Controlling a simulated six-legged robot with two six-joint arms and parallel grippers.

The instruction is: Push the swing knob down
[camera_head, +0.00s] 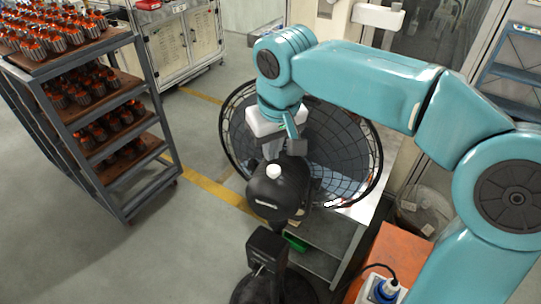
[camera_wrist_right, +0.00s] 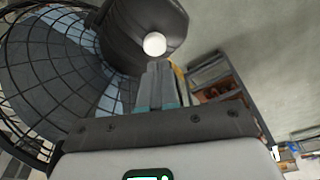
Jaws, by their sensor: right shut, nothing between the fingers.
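A black fan with a round wire cage (camera_head: 345,118) stands ahead, its rounded black motor housing (camera_head: 277,203) facing me. The swing knob (camera_head: 273,171) is a small white ball on top of the housing. It also shows in the right wrist view as a white ball (camera_wrist_right: 154,43) against the dark housing. My right gripper (camera_head: 296,148) is shut and empty, just behind and right of the knob in the head view. In the wrist view its closed fingertips (camera_wrist_right: 158,68) are just below the ball; I cannot tell whether they touch it. My left gripper is not in view.
A metal rack (camera_head: 148,110) with trays of armatures stands at the left. A grey bench (camera_head: 325,250) is under and behind the fan. An orange surface (camera_head: 388,252) with a blue plug socket is at lower right. Grey floor is clear between rack and fan.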

